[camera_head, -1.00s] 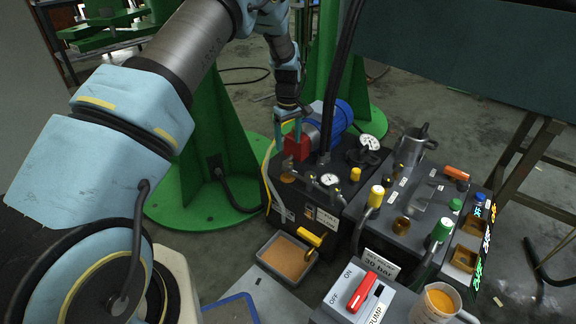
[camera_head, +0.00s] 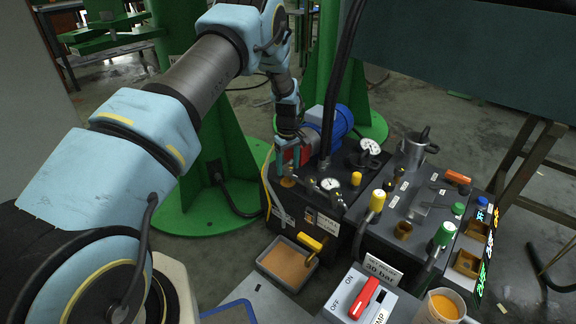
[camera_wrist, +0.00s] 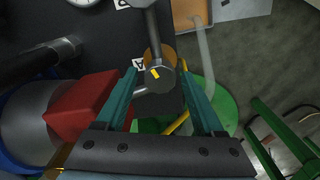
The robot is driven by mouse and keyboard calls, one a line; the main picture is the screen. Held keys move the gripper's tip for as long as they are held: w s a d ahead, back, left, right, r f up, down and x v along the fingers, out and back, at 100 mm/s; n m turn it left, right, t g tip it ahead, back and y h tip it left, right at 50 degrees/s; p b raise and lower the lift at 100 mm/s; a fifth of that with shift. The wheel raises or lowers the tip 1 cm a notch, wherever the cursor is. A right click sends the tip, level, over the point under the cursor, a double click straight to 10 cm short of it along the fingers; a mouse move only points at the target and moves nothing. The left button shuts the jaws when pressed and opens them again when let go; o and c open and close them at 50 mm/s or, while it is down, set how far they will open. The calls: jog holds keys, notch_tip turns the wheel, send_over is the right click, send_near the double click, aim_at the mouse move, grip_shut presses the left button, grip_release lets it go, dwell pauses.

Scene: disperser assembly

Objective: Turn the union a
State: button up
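In the wrist view a grey hex union (camera_wrist: 162,84) with a yellow mark sits on a pipe, beside a small plate (camera_wrist: 138,63) that seems to read "A". A brass-coloured round fitting (camera_wrist: 153,54) shows just behind it. My gripper (camera_wrist: 159,71) has its two teal fingers on either side of the union, with visible gaps, so it is open and not gripping. In the head view my gripper (camera_head: 272,160) is low at the left corner of the black tank (camera_head: 310,215), by the red block (camera_head: 292,154). The union itself is hard to make out there.
The red block also shows close left of the fingers in the wrist view (camera_wrist: 82,108). A blue motor (camera_head: 340,121), gauges (camera_head: 331,184) and thick black hoses (camera_head: 334,85) stand close by. A tray (camera_head: 286,262) lies in front. A green column base (camera_head: 205,205) stands left.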

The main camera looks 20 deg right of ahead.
grip_shut()
dwell(0.3)
dwell(0.3)
jog(key=m+p, duration=0.1)
jog(key=m, duration=0.4)
jog(key=shift+a, duration=0.1)
jog(key=m, duration=0.4)
jog(key=shift+m+p, duration=0.3)
jog(key=shift+p, duration=0.05)
jog(key=shift+m, duration=0.3)
jog(key=shift+o, duration=0.9)
grip_release()
